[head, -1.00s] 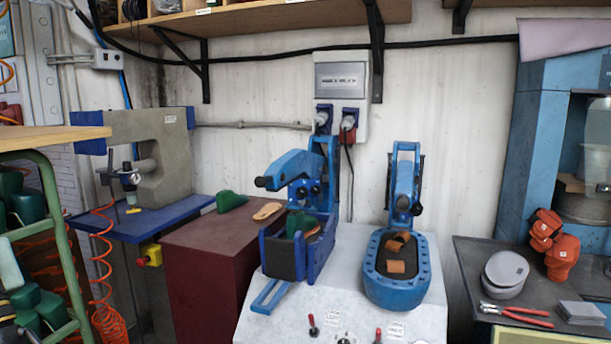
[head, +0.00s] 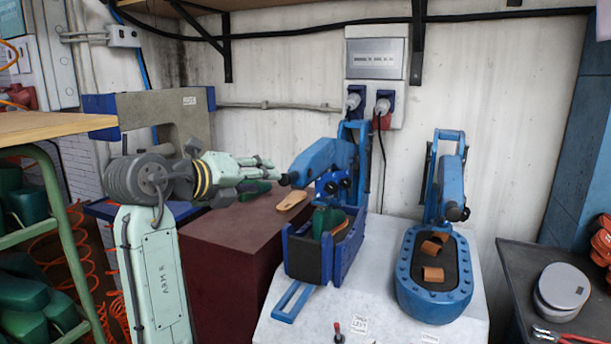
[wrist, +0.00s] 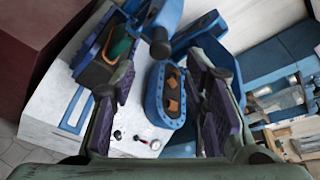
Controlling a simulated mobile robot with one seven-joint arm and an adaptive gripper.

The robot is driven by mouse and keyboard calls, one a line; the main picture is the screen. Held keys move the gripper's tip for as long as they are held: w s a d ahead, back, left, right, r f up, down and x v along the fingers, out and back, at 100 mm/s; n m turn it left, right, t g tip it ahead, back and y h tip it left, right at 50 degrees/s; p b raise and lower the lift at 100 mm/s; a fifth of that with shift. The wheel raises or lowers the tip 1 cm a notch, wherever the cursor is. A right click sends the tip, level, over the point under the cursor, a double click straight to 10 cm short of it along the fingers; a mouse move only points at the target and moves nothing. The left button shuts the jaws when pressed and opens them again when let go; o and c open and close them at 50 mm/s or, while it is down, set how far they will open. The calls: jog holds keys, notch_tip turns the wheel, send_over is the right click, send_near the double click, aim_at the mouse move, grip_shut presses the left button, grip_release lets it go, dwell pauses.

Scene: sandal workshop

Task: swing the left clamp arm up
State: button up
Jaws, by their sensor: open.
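The left clamp arm (head: 322,160) is a blue lever on the left press. It leans forward and down to the left over the blue box (head: 302,258), with a dark knob at its end. The box holds a green shoe last (head: 324,222). My gripper (head: 268,166) comes in from the left, close to the knob; whether they touch is unclear. In the wrist view the jaws (wrist: 160,72) are spread with purple pads and nothing held between them. The knob end of the arm (wrist: 160,42) appears just beyond the jaws.
The right clamp arm (head: 449,178) stands upright behind a blue oval tray (head: 408,288) holding brown pieces. A tan sole (head: 292,201) lies on the maroon cabinet (head: 225,250). A green rack (head: 50,215) is at left, a dark bench (head: 520,270) at right.

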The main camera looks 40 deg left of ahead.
aim_at(287, 178)
jog(key=p+x, duration=0.3)
jog(key=x, duration=0.7)
jog(key=shift+w+a+p, duration=0.1)
jog(key=shift+w+p, duration=0.05)
jog(key=shift+p, duration=0.2)
grip_shut()
dwell(0.3)
